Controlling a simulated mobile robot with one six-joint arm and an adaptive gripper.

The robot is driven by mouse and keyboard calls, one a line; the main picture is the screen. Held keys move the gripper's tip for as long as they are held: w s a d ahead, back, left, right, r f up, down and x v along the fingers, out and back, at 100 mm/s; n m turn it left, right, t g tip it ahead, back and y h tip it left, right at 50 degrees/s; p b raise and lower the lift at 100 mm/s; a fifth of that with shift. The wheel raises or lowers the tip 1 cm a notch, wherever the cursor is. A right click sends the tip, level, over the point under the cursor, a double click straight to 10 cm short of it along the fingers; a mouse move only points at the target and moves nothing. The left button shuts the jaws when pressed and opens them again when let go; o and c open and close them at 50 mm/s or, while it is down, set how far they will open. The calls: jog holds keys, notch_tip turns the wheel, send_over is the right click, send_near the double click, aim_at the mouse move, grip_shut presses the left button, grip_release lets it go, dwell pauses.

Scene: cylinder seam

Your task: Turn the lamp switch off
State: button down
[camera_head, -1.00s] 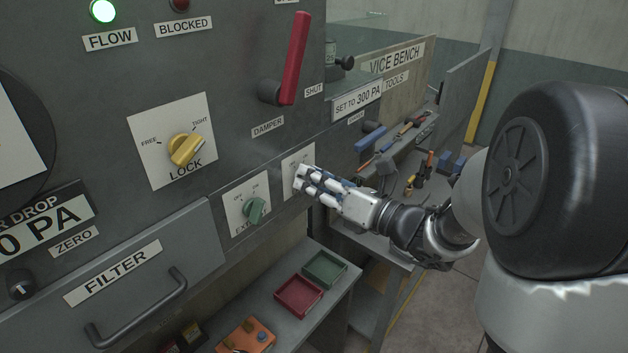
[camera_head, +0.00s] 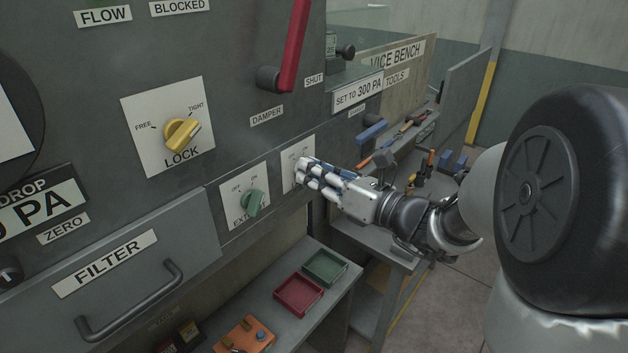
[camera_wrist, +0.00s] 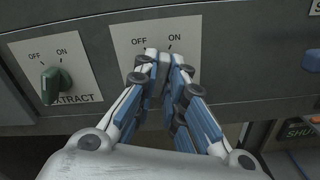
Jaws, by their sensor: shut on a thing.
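The lamp switch plate (camera_wrist: 121,42) is a pale square marked OFF and ON on the grey panel, and it also shows in the head view (camera_head: 291,158). Its name label is hidden behind my fingers. My gripper (camera_wrist: 164,74) is shut on the switch knob, with a finger on either side. The knob is mostly covered, so I cannot tell which mark it points to. In the head view my gripper (camera_head: 304,174) reaches the plate from the right.
The green extract knob (camera_wrist: 53,84) is close by on the left. A yellow lock knob (camera_head: 182,134) and red damper lever (camera_head: 294,45) are higher on the panel. Red (camera_head: 299,295) and green (camera_head: 325,267) trays lie on the shelf below.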

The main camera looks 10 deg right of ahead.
jog(key=n+b, duration=0.1)
jog(key=b, duration=0.1)
jog(key=n+b, duration=0.4)
jog(key=b, duration=0.1)
jog(key=shift+f, duration=0.25)
jog(key=n+b, duration=0.3)
jog(key=b, duration=0.1)
jog(key=shift+r+n+b, duration=0.2)
jog(key=shift+n+b, duration=0.7)
jog(key=c, duration=1.7)
grip_release()
jog(key=shift+o, duration=0.2)
